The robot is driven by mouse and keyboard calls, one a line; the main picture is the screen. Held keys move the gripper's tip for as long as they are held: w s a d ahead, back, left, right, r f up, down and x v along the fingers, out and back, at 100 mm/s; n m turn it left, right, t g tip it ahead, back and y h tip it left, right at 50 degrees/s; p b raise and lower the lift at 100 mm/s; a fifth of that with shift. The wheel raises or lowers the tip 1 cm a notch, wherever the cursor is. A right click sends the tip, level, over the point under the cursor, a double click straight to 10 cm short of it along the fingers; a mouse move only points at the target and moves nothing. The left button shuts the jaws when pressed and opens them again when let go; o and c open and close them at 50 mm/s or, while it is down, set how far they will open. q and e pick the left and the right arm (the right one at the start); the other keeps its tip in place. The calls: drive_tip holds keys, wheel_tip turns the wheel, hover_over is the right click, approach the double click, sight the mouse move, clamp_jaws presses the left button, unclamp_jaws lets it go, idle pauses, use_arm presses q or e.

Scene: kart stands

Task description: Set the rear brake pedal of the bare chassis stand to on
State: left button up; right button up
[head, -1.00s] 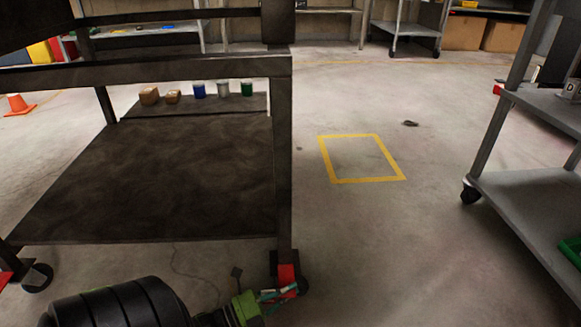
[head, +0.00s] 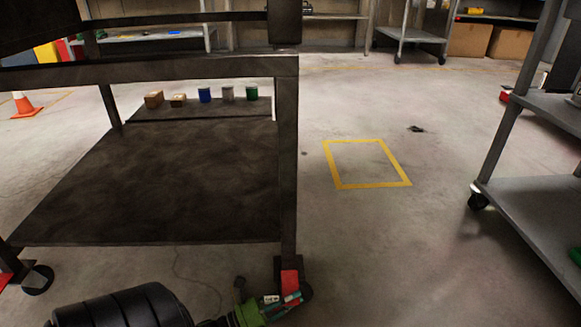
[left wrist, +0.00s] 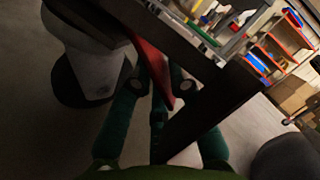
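The dark metal chassis stand (head: 288,170) fills the left of the head view. A red brake pedal (head: 290,281) sits at the foot of its near right leg, by a caster. The pedal also shows in the left wrist view (left wrist: 152,62), sloping between the fingertips. My left gripper (head: 279,301), green with teal fingers, is low at this pedal. Its fingers stand apart, one on each side of the red pedal; whether they touch it cannot be told. The caster is partly hidden behind the gripper. My right gripper is not in view.
Another red pedal (head: 5,280) shows at the stand's left caster. A grey shelf cart (head: 530,215) stands at right. An orange cone (head: 24,104) stands far left.

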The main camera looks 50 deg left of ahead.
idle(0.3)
use_arm(q)
drive_tip(key=v, duration=0.8)
drive_tip(key=shift+s, duration=0.1)
drive_tip(key=shift+d, duration=0.15)
idle(0.4)
